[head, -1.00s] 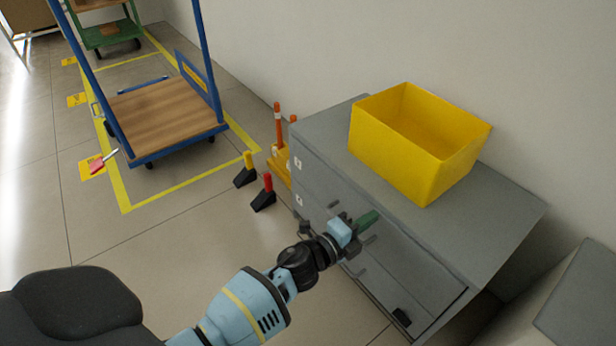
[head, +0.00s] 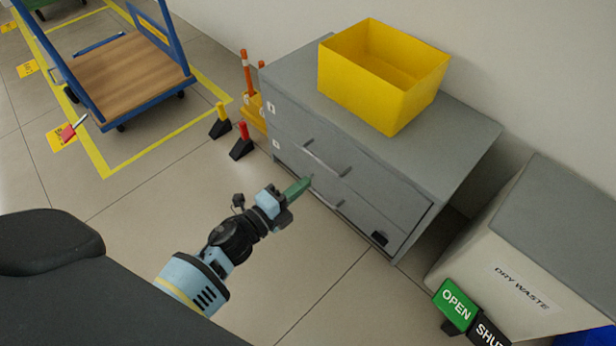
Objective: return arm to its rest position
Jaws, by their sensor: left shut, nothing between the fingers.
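My left arm comes in from the lower left of the head view. Its gripper (head: 297,189) has green fingers that are together, with nothing seen between them. It is in front of the grey drawer cabinet (head: 470,139), close to the drawer handles in the picture; I cannot tell the exact gap. The upper drawer handle (head: 328,160) and the lower handle (head: 327,194) are both in sight, and the gripper is not around either. The drawers look closed. My right gripper is not in view.
A yellow bin (head: 370,97) stands on the cabinet. At the right is a box labelled DRY WASTE (head: 520,288) with a green OPEN sign (head: 455,303). A blue cart (head: 133,75) stands in a yellow-marked area. Small wedges with red (head: 241,143) and yellow posts stand on the floor. Floor around the arm is clear.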

